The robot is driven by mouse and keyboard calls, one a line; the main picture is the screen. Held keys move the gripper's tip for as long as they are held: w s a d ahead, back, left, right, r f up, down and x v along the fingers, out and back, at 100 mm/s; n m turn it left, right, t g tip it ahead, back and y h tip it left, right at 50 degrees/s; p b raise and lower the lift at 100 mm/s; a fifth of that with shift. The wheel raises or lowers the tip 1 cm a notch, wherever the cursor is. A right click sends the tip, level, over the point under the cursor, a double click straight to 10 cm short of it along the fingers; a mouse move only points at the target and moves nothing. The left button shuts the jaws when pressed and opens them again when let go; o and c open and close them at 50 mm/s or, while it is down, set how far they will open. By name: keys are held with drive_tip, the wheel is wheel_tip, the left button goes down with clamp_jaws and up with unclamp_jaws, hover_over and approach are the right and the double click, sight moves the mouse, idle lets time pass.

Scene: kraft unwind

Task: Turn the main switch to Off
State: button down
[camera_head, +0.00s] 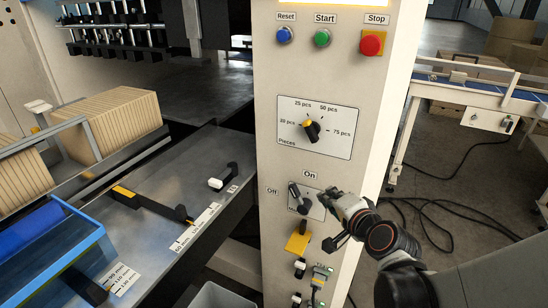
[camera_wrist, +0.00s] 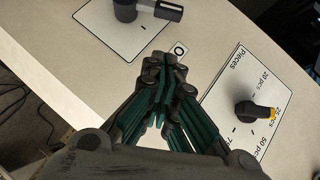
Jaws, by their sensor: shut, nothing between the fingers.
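The main switch (camera_head: 300,198) is a dark rotary knob with a grey lever on a white plate, low on the machine's pale control column. Its lever points up and to the left, between the On label (camera_head: 309,174) above and the Off label (camera_head: 271,191) at left. My gripper (camera_head: 335,196) is shut and empty, just right of the switch and apart from the lever. In the wrist view, my gripper's closed fingertips (camera_wrist: 165,66) are near the plate edge. The switch (camera_wrist: 140,10) is at the top there, partly cut off by the frame.
The Pieces selector (camera_head: 312,130) is above the switch; it also shows in the wrist view (camera_wrist: 250,111). A yellow part (camera_head: 298,242) is below the switch. Reset, Start and the red Stop button (camera_head: 372,43) are at the top. A conveyor (camera_head: 480,95) stands at right.

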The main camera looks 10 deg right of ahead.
sight(300, 198)
drive_tip(key=w+a+f+b, duration=0.3)
drive_tip(key=w+f, duration=0.1)
drive_tip(key=w, duration=0.3)
drive_tip(key=shift+a, duration=0.2)
drive_tip(key=shift+w+r, duration=0.15)
drive_tip(key=shift+r, duration=0.05)
drive_tip(key=shift+a+n+g+p, duration=0.2)
drive_tip(key=shift+n+g+p, duration=0.1)
drive_tip(key=shift+p, duration=0.1)
